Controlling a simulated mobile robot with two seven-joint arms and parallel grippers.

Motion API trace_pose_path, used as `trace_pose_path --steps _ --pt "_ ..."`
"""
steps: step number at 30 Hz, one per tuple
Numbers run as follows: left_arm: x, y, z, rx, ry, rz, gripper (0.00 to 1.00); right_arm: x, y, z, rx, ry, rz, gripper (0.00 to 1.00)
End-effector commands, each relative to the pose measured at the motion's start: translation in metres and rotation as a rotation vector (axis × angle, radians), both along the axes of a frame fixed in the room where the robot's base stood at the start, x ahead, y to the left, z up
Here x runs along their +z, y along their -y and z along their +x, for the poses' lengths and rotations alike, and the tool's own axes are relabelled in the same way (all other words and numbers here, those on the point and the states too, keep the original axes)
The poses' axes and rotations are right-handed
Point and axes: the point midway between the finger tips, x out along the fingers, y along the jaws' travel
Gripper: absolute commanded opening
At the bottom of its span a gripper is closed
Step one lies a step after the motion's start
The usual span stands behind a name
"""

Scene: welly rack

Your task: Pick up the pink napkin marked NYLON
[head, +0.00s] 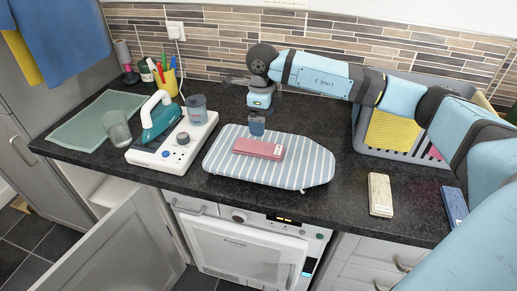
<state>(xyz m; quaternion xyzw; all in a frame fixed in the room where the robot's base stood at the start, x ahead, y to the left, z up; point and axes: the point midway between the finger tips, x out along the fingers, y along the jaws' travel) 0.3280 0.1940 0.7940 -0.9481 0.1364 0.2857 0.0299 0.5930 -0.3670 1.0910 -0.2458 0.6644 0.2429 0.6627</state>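A folded pink napkin (258,149) lies flat on the striped ironing board (310,168) in the head view. It has a small white label near its right end, with print too small to read. My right gripper (257,132) points down just above and behind the pink napkin's middle. It appears apart from the napkin, though the exact gap is unclear. Its fingers overlap in this view, so their opening is hidden. A beige napkin (380,194) and a blue napkin (453,205) lie on the counter to the right. My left gripper is not in view.
Further left are a clear cup (117,129) and green mat (72,131). A grey crate (365,139) stands at right.

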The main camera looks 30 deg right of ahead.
Motion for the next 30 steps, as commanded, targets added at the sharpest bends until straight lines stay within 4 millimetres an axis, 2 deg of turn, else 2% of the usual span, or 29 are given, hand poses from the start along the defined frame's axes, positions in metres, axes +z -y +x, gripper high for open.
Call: trace_pose_path --steps 3,6,14,21,24,30 --pt "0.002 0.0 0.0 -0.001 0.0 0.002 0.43 -0.024 0.0 -0.001 0.0 -0.003 0.001 0.94" --pt "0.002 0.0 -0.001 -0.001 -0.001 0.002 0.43 -0.039 -0.001 0.0 0.001 -0.002 0.002 0.94" --pt "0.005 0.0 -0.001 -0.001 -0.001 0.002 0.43 -0.058 0.0 0.001 0.001 -0.001 0.004 0.94" --pt "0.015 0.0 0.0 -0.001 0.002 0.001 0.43 -0.094 0.0 0.003 0.001 -0.001 0.004 0.94" --pt "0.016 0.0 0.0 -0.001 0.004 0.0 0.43 -0.101 0.001 0.003 0.002 0.0 0.004 0.94" --pt "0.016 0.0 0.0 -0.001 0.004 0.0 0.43 -0.103 0.001 0.004 0.002 0.001 0.005 0.94"
